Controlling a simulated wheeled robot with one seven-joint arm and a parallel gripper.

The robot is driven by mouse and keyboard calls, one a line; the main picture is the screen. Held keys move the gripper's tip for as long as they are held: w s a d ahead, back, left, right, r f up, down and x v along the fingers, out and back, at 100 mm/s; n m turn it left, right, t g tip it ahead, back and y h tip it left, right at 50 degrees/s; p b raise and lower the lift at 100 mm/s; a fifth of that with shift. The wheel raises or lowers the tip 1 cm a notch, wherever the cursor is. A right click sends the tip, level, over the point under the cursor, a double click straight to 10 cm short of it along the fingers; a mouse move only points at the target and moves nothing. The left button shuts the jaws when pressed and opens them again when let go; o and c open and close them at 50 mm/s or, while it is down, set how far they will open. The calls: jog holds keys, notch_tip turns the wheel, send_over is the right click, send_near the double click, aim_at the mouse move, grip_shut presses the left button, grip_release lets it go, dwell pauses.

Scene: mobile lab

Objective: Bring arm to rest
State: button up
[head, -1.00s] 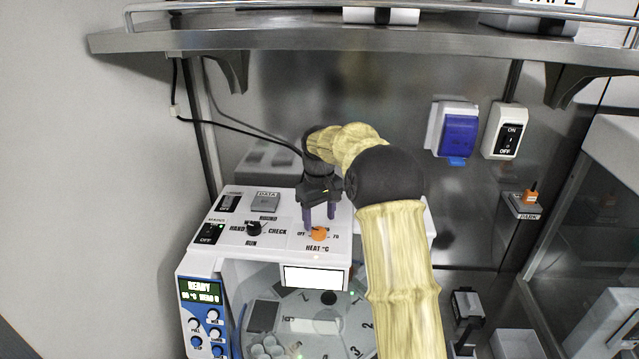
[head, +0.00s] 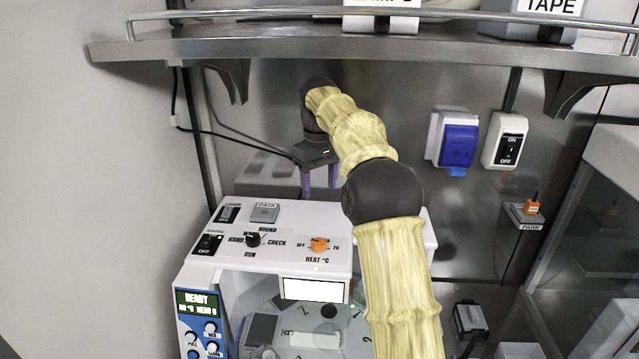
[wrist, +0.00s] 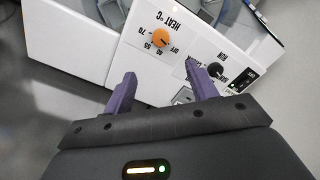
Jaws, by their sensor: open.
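My gripper (head: 319,182) is above the back edge of the white machine (head: 290,263), its two purple fingers pointing down. The fingers are apart and nothing is between them. In the wrist view my gripper (wrist: 162,92) is open, with the machine's top panel (wrist: 150,58) beyond the fingertips. The orange heat knob (head: 319,244) sits on the panel, in front of and below the fingers. It also shows in the wrist view (wrist: 161,38). My arm comes up from the bottom of the head view and bends left over the machine.
A steel shelf (head: 300,45) with a rail runs above my arm. A blue-covered socket (head: 458,140) and an ON/OFF switch (head: 508,140) are on the back wall at right. An orange PARK piece (head: 532,206) sits below them. A cable (head: 240,145) hangs behind.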

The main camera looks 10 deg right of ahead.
jog(key=s+f+m+t+b, duration=0.1)
jog(key=s+f+m+b, duration=0.1)
jog(key=s+f, duration=0.8)
jog(key=s+f+m+t+b, duration=0.1)
jog(key=s+f+m+b, duration=0.1)
jog(key=s+f, duration=0.9)
jog(key=s, duration=0.8)
jog(key=shift+s+f+m+t, duration=0.15)
jog(key=shift+s+m+t, duration=0.15)
jog(key=shift+m, duration=0.1)
